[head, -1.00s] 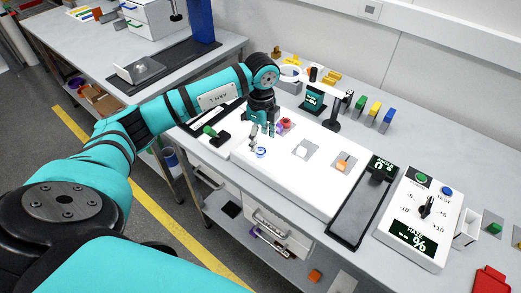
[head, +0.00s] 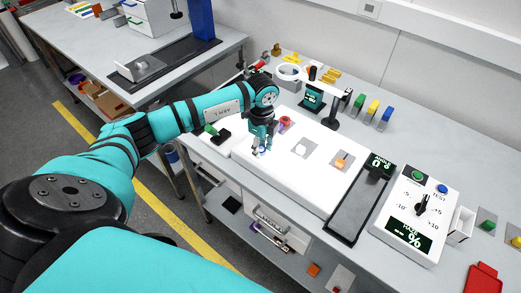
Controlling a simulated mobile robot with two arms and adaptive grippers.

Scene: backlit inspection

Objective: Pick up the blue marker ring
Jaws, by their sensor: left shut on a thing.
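The blue marker ring (head: 262,151) is a small ring at the left part of the white lit panel (head: 290,186). My left gripper (head: 260,149) reaches down from above and is shut on the ring. The fingers hide part of it, and I cannot tell whether it still touches the panel. My right gripper is out of view.
A red ring-shaped piece (head: 285,122) stands behind the gripper. An orange piece (head: 341,161) sits to the right. A magnifier stand (head: 332,121) rises behind the panel. A control box (head: 416,215) stands at the right. The panel's front part is clear.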

